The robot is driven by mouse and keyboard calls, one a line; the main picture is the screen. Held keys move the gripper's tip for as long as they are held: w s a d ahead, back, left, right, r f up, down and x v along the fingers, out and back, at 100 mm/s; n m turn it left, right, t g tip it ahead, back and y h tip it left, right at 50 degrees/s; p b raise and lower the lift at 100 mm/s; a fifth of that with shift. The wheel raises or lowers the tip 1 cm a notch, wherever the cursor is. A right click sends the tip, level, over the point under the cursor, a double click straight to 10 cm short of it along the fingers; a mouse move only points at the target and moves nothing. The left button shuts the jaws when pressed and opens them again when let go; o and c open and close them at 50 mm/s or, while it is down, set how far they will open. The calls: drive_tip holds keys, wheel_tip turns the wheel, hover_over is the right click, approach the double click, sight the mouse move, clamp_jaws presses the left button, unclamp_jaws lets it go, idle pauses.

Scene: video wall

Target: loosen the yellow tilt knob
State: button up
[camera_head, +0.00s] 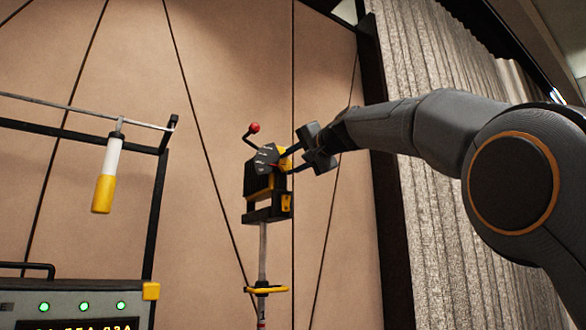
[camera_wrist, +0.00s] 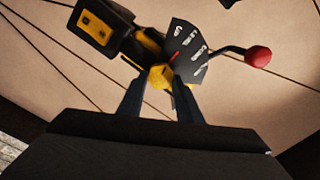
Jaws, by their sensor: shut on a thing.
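The yellow tilt knob (camera_wrist: 161,76) sits between the fingertips of my gripper (camera_wrist: 160,88) in the wrist view, and the gripper is shut on it. Beside the knob is a dark dial plate (camera_wrist: 187,50) with white marks and a red pointer. In the head view my gripper (camera_head: 291,160) reaches in from the right to the head on the stand (camera_head: 258,183). A lever with a red ball (camera_head: 254,128) sticks out at the upper left.
A pole (camera_head: 262,245) with a yellow clamp (camera_head: 267,290) carries the head. At left, a white and yellow cylinder (camera_head: 107,175) hangs from a rail above a panel (camera_head: 75,300) with green lights. Curtains (camera_head: 440,180) hang behind my arm.

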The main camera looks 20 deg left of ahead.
drive_tip(key=shift+n+b, duration=0.45)
drive_tip(key=shift+n, duration=0.85)
drive_tip(key=shift+s+n, duration=0.1)
drive_tip(key=shift+n, duration=0.2)
drive_tip(key=o, duration=1)
drive_tip(key=shift+a, duration=0.1)
drive_tip(key=shift+o, duration=0.2)
drive_tip(key=shift+s+d+b, duration=0.25)
drive_tip(key=shift+d+b, duration=0.1)
drive_tip(key=shift+d, duration=0.05)
drive_tip(key=b+v, duration=0.3)
drive_tip(key=v, duration=0.4)
